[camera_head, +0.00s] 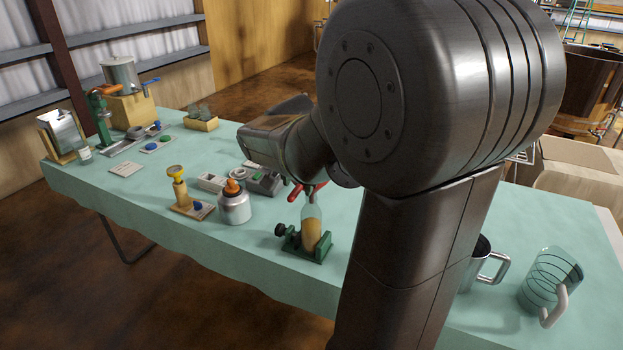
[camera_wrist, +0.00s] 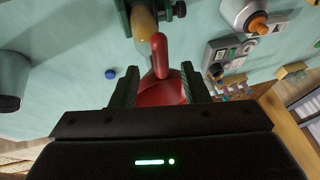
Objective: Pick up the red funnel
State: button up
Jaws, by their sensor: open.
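The red funnel (camera_head: 297,192) is partly hidden by my arm in the head view, at the top of a clear bottle (camera_head: 311,228) with tan contents. The bottle stands in a green clamp (camera_head: 292,243) near the table's front edge. In the wrist view the red funnel (camera_wrist: 160,90) lies between the two fingers of my gripper (camera_wrist: 160,70), with visible gaps on both sides. My gripper is open and not closed on it. Whether the funnel sits fully in the bottle mouth I cannot tell.
A metal can with an orange top (camera_head: 235,204) and a yellow-topped stand (camera_head: 181,190) are left of the clamp. A grey device (camera_head: 262,181) lies behind. A metal mug (camera_head: 490,268) and a glass jug (camera_head: 549,280) stand to the right. A blue cap (camera_wrist: 111,74) lies on the table.

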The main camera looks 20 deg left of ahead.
aim_at(296, 189)
jog(key=shift+w+a+f, duration=0.1)
jog(key=shift+a+f, duration=0.05)
jog(key=shift+f, duration=0.35)
jog(key=shift+x, duration=2.3)
jog(key=shift+r, duration=0.1)
grip_shut()
